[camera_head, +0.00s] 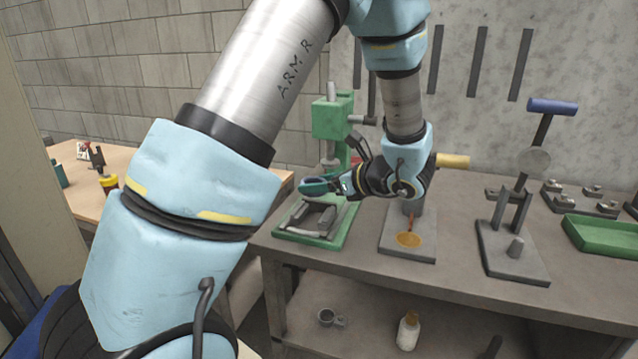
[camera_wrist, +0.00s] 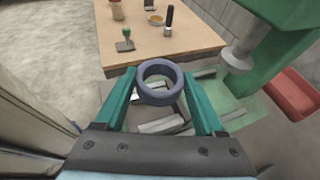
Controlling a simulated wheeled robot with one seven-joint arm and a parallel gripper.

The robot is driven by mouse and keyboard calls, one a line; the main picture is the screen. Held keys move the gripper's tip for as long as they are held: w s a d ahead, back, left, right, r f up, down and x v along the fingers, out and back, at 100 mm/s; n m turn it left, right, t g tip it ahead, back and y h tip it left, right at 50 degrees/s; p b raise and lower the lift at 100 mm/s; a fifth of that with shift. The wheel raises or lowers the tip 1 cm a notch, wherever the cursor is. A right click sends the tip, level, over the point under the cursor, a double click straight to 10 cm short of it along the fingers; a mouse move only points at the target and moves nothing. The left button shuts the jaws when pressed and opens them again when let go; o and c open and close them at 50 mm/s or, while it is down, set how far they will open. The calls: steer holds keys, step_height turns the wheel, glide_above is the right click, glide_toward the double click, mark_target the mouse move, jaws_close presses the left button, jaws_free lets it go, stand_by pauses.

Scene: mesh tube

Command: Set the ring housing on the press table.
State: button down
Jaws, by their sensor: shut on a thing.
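My gripper (camera_head: 313,186) is shut on the ring housing. In the wrist view the ring housing (camera_wrist: 160,97) is a dark blue-violet open ring, roughly level, between the two teal fingers (camera_wrist: 160,80). The green press (camera_head: 332,120) stands on the grey bench. Its press table (camera_head: 318,217) is a grey metal piece with bars on the green base. My gripper and the ring are above this table, apart from it, and partly cover it in the wrist view. The press ram (camera_wrist: 237,56) hangs to the right of the ring in the wrist view.
A plate with an orange disc (camera_head: 409,240) and a lever tool with a blue handle (camera_head: 552,106) stand right of the press. A green tray (camera_head: 604,235) is at the far right. A wooden table (camera_wrist: 170,38) with small items and a red bin (camera_wrist: 291,96) show in the wrist view.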

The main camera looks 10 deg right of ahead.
steer(key=shift+f+b, duration=2)
steer(key=shift+f, duration=0.7)
stand_by(2.0)
jaws_free()
